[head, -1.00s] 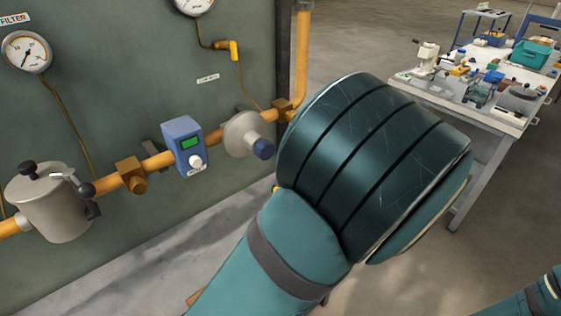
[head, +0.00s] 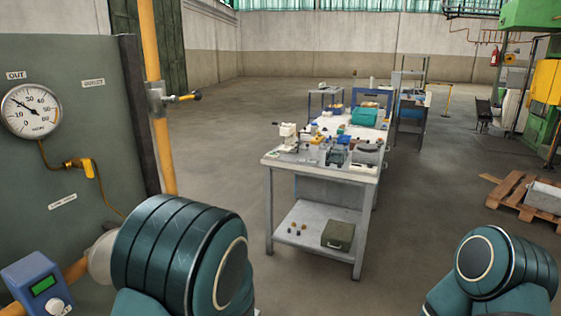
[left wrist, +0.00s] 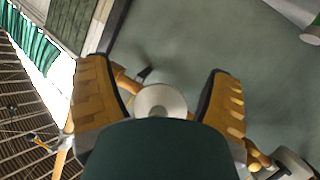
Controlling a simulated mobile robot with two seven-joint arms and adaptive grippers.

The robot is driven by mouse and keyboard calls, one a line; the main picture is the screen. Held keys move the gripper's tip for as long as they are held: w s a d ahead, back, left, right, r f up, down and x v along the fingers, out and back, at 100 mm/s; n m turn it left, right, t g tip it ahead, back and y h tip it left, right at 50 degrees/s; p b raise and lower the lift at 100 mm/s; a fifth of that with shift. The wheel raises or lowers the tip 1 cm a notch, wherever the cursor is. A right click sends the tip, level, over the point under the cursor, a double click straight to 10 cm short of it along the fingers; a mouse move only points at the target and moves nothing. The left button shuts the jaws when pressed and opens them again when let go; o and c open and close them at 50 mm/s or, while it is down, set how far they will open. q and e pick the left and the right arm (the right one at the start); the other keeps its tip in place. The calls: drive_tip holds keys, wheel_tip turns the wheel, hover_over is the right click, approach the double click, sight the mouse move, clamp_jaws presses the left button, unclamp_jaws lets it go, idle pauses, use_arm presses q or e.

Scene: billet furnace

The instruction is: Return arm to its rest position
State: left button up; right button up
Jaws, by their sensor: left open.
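My left gripper (left wrist: 156,70) shows in the left wrist view with its two yellow-padded fingers spread apart. Nothing is held between them. Behind the gap is a pale round disc on the piping (left wrist: 160,100), partly hidden by my dark green gripper body. In the head view my left arm (head: 180,255) is bent at the lower left in front of the panel, with its gripper out of frame. My right arm (head: 490,265) shows at the lower right; its gripper is out of frame.
A grey-green panel (head: 90,80) stands close on the left with a dial gauge (head: 32,110), an orange pipe (head: 160,130) and a blue device with a green display (head: 38,285). A cluttered workbench (head: 283,163) stands ahead. A pallet (head: 515,192) lies at right. Floor between is clear.

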use_arm(q)
drive_tip(key=s+d+f+m+g+h, duration=0.1)
drive_tip(key=s+d+f+m+h, duration=0.15)
drive_tip(key=f, duration=0.35)
drive_tip(key=s+d+f+m+g+h, duration=0.1)
drive_tip(key=f+m+h, duration=0.15)
drive_tip(key=f, duration=0.25)
drive_tip(key=s+d+f+m+g+h, duration=0.1)
drive_tip(key=s+f+m+h, duration=0.1)
drive_tip(key=f+h, duration=0.3)
drive_tip(key=s+d+f+m+g+h, duration=0.4)
drive_tip(key=s+d, duration=0.3)
drive_tip(key=s, duration=0.3)
drive_tip(key=shift+s+f+m+g+h, duration=0.3)
drive_tip(key=shift+s+f+m+h, duration=0.1)
drive_tip(key=shift+m+h, duration=0.15)
idle(2.6)
